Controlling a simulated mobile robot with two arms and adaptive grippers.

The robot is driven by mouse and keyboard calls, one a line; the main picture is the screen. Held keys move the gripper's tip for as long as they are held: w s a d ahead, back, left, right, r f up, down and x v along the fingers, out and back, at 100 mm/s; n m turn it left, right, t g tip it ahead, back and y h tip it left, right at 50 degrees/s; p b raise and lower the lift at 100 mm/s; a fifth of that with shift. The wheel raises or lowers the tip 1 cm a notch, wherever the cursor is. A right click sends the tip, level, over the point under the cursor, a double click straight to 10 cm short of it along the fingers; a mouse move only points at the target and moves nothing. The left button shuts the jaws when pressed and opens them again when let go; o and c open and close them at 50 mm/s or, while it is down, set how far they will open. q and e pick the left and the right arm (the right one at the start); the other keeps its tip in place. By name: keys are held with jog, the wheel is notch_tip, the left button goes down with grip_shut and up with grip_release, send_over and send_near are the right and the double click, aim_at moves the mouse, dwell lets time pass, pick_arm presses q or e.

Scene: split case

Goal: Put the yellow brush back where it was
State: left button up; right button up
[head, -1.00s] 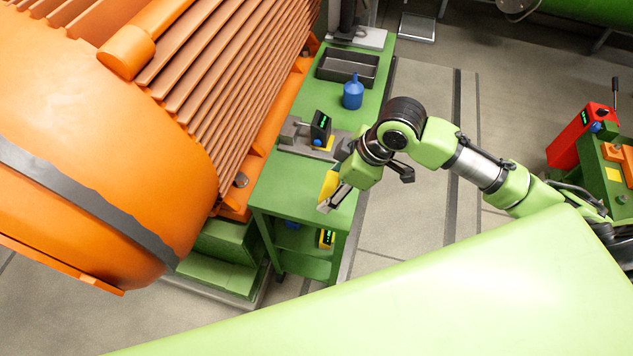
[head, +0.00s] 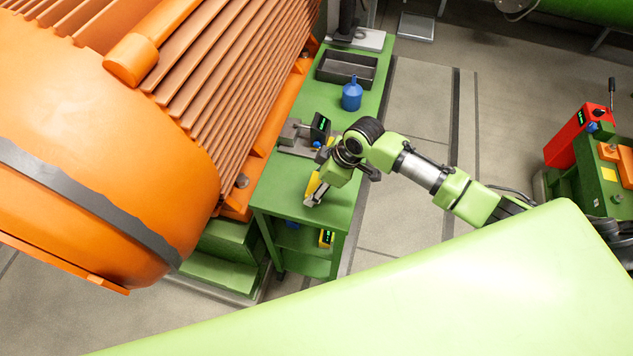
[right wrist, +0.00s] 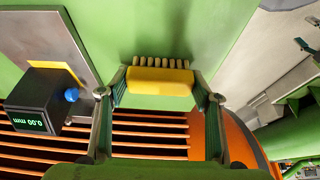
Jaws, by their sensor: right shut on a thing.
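The yellow brush (head: 313,184) is in my right gripper (head: 316,197), over the near end of the green bench top (head: 280,183). In the right wrist view the yellow brush (right wrist: 160,82) lies crosswise between the two fingers of the right gripper (right wrist: 160,92), with its row of pale bristles pointing up in the picture. The fingers are shut on its ends. Whether the brush touches the bench top cannot be told. My left gripper is not in view.
Behind the gripper on the bench stand a grey fixture with a dark digital gauge (head: 319,127), a blue bottle (head: 352,95) and a dark tray (head: 346,68). The large orange ribbed motor casing (head: 110,190) borders the bench on the left. Bench top near the gripper is clear.

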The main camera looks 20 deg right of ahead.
jog(key=shift+f, duration=0.15)
jog(key=o, duration=1.1)
jog(key=shift+c, duration=0.2)
jog(key=v, duration=1.2)
jog(key=shift+b, duration=0.45)
